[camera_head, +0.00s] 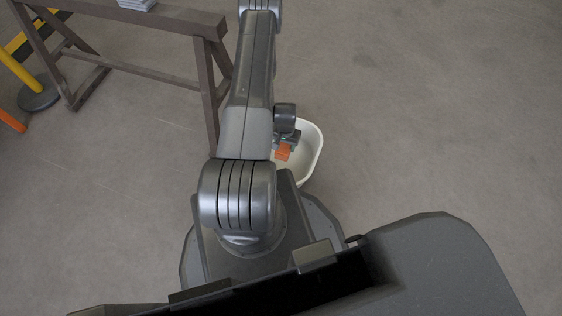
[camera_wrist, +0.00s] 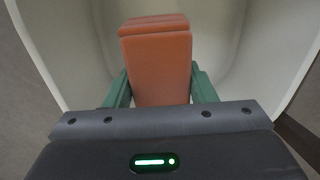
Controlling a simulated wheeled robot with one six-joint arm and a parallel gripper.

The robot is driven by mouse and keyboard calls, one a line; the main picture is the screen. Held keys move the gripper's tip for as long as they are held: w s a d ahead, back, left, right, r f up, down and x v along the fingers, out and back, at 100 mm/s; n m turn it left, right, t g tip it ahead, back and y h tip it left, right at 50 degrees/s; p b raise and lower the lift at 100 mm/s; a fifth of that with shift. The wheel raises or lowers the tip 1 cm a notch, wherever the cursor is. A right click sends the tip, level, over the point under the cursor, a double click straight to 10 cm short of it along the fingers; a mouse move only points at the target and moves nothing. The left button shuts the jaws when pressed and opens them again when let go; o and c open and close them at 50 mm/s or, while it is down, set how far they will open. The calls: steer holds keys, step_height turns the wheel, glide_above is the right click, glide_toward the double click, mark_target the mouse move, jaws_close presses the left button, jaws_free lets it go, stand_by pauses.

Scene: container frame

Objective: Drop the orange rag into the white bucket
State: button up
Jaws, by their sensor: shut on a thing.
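The orange rag (camera_wrist: 157,62) is a folded block held between the green fingers of my gripper (camera_wrist: 160,92) in the wrist view. It also shows in the head view as a small orange patch (camera_head: 283,153) over the bucket. The white bucket (camera_head: 318,150) stands on the floor just right of my arm, its left part hidden by the arm. In the wrist view the bucket's pale inside (camera_wrist: 240,30) surrounds the rag. My gripper is shut on the rag, above or within the bucket's opening; the exact height I cannot tell.
A grey-brown trestle table (camera_head: 150,22) stands at the upper left, one leg close to my arm. A yellow post on a dark round base (camera_head: 38,97) stands at the far left. The floor (camera_head: 450,110) on the right is clear.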

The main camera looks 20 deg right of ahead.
steer(key=o, duration=1.1)
step_height(320, 180, up, 14)
steer(key=p, duration=0.3)
steer(key=shift+f, duration=0.15)
step_height(320, 180, down, 14)
steer(key=b, duration=0.3)
step_height(320, 180, up, 3)
steer(key=shift+f+p, duration=0.1)
steer(key=shift+p, duration=0.6)
steer(key=shift+r, duration=0.75)
